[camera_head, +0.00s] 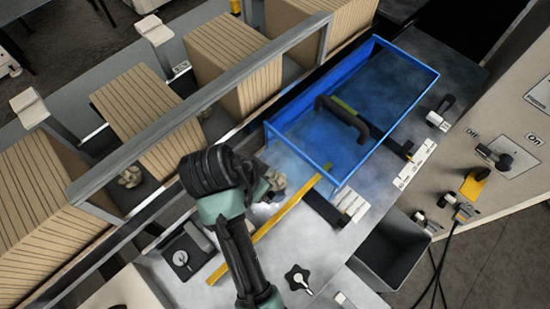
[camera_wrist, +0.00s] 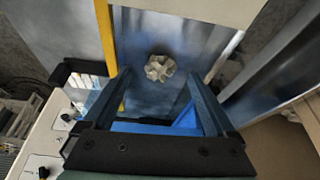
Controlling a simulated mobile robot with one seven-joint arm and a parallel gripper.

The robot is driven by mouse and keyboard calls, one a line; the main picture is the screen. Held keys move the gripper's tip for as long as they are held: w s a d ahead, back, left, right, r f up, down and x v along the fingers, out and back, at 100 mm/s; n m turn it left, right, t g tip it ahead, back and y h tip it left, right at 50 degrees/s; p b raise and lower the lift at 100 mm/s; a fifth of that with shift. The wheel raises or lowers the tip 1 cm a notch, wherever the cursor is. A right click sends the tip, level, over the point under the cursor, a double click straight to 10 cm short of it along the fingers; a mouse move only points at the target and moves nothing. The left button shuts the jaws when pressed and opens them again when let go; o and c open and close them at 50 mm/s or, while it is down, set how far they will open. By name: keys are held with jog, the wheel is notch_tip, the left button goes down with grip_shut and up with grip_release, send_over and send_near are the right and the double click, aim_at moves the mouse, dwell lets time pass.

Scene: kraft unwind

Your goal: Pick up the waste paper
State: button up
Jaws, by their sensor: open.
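The waste paper, a crumpled pale ball, lies on the grey metal surface in the wrist view (camera_wrist: 160,68). It shows just ahead of the gap between the fingertips of my gripper (camera_wrist: 158,84), which is open and empty. In the head view, the paper (camera_head: 276,180) is beside the end of my arm, near the yellow bar and the corner of the blue guard. My wrist hides most of my gripper there. I cannot tell how high the fingers are above the surface.
A blue see-through guard (camera_head: 323,166) with a black handle stands right of the paper. A yellow bar (camera_head: 270,232) crosses the surface nearby. A grey rail (camera_head: 205,97) runs left. An open grey bin (camera_head: 391,255) is lower right.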

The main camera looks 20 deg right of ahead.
aim_at(276, 180)
jog(key=shift+d+f+p, duration=0.25)
jog(key=shift+f+p, duration=0.05)
jog(key=shift+p, duration=0.1)
jog(key=x, duration=0.1)
jog(key=p+x, duration=0.1)
jog(key=x, duration=0.1)
jog(key=shift+w+d+f, duration=0.15)
jog(key=shift+w+d, duration=0.1)
jog(key=shift+w, duration=0.05)
jog(key=shift+d+f, duration=0.15)
jog(key=shift+f, duration=0.35)
jog(key=c, duration=1.4)
